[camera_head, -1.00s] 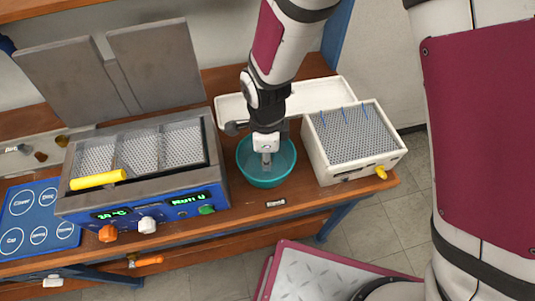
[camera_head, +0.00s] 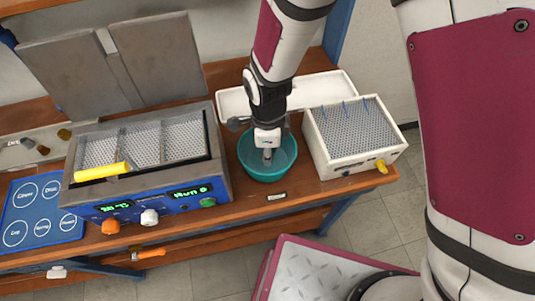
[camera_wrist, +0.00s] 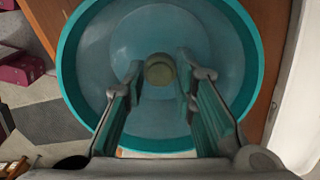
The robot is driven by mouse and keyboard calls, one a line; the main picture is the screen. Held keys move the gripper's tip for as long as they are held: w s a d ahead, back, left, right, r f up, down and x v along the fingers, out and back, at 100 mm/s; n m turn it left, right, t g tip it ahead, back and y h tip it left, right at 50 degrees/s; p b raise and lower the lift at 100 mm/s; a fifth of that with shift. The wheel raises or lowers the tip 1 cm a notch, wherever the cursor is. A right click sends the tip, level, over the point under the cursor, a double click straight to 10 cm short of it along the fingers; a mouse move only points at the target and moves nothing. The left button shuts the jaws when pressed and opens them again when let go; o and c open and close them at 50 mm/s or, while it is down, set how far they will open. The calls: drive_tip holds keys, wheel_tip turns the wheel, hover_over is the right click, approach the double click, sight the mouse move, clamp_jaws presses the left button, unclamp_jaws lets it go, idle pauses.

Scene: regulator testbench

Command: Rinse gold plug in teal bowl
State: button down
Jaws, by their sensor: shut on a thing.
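The teal bowl (camera_head: 287,165) stands on the wooden bench between the blue-fronted unit and the white perforated box. In the wrist view its round teal wall (camera_wrist: 68,75) surrounds my fingers. My gripper (camera_head: 267,158) points down into the bowl, with its fingertips inside the rim. In the wrist view my gripper (camera_wrist: 160,75) is shut on a dull gold, round-ended plug (camera_wrist: 159,70), seen end-on between the fingertips over the pale bowl interior. I cannot tell whether the plug touches the bottom. The plug is hidden in the head view.
The blue-fronted unit (camera_head: 160,205) with raised grey lids and a yellow handle (camera_head: 100,172) is left of the bowl. The white box (camera_head: 335,165) is close on its right. A white tray (camera_head: 232,103) lies behind. Small plugs (camera_head: 43,149) sit at far left.

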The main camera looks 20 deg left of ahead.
drive_tip(key=shift+r, duration=0.1)
drive_tip(key=shift+r+p, duration=2.4)
drive_tip(key=shift+r, duration=1.3)
wheel_tip(320, 180, up, 4)
drive_tip(key=shift+f+p, duration=0.1)
drive_tip(key=shift+p, duration=1.1)
